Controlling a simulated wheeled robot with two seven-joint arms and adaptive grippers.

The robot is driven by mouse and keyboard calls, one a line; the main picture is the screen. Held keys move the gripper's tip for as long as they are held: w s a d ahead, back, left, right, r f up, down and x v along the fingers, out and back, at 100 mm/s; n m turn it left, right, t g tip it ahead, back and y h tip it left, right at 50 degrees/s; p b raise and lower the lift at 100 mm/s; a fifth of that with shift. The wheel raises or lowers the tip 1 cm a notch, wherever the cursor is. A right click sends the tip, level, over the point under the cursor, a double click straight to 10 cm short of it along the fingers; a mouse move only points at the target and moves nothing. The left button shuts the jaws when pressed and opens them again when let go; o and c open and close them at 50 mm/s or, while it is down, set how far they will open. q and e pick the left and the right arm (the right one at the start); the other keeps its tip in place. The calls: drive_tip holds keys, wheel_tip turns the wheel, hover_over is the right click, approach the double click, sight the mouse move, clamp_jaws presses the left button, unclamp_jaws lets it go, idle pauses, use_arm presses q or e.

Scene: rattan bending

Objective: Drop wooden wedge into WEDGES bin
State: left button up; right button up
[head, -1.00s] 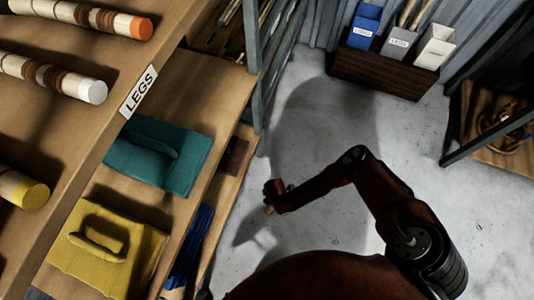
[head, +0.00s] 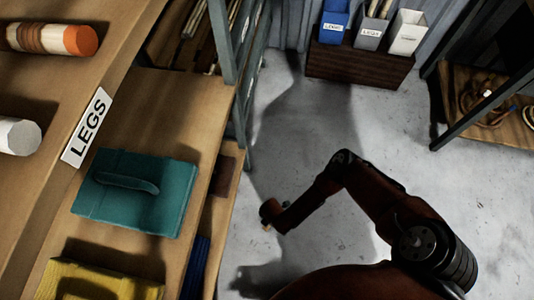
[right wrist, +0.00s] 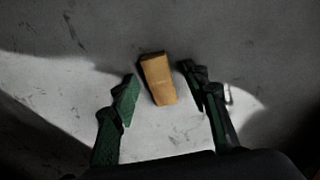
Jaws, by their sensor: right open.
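The wooden wedge (right wrist: 158,79) is a small orange-tan block. In the right wrist view it shows between the two finger pads, with a gap on both sides. I cannot tell its height above the floor. My right gripper (right wrist: 158,88) is open around it. In the head view the right gripper (head: 271,214) hangs over the grey floor, with a small tan bit of the wedge (head: 267,227) at its tip. No bin with a readable WEDGES label shows; the white bin (head: 406,36) has a label too small to read. My left gripper is out of view.
A shelf labelled LEGS (head: 88,130) with teal (head: 135,190) and yellow pieces fills the left. Grey floor (head: 330,120) is clear between.

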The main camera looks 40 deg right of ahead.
drive_tip(key=shift+f, duration=0.3)
drive_tip(key=shift+c, duration=0.4)
drive_tip(key=c, duration=1.1)
drive_tip(key=shift+o, duration=0.2)
drive_tip(key=shift+r, duration=0.2)
